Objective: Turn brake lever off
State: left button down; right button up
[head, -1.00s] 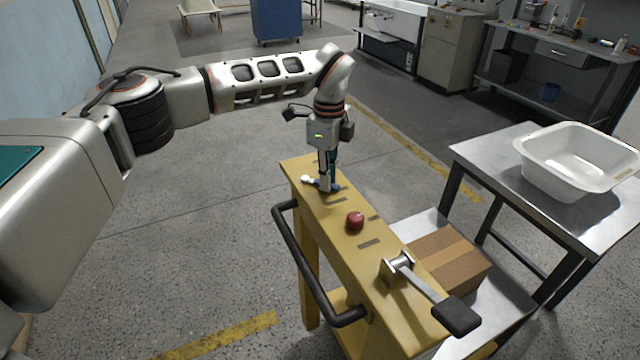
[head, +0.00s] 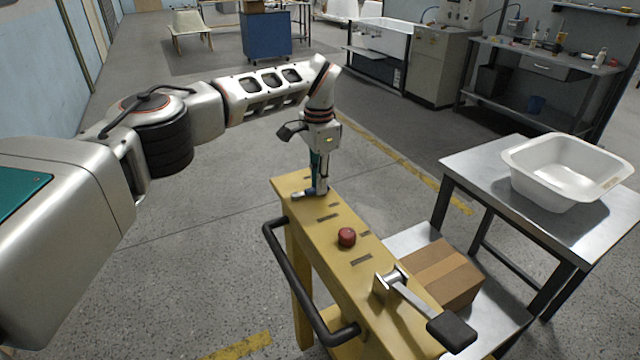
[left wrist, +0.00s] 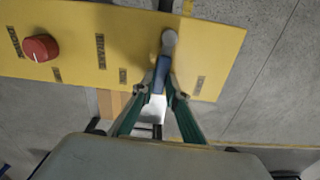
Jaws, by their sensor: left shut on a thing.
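A small lever (head: 298,195) with a blue stem and a pale rounded knob sits at the far end of the yellow console top. It also shows in the left wrist view (left wrist: 168,42), with the knob toward the picture's top. My left gripper (head: 316,191) points down over it. In the left wrist view its two green fingers (left wrist: 160,88) are shut on the blue part. A larger lever (head: 451,331) with a metal arm and black grip is at the console's near end, apart from the gripper. My right gripper is out of view.
A red knob (head: 347,237) stands mid-console. A black handrail (head: 290,280) runs along the console's left side. A cardboard box (head: 440,272) is on a low metal shelf to the right. A white basin (head: 560,180) stands on a metal table. The floor to the left is clear.

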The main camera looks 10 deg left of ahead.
pick_arm(q)
jog(key=shift+w+a+n, duration=0.15)
jog(key=shift+w+n, duration=0.05)
jog(key=shift+n, duration=0.2)
jog(key=c, duration=2)
grip_release()
jog(key=shift+r, duration=0.1)
notch_tip(320, 180, up, 12)
jog(key=shift+f, duration=0.1)
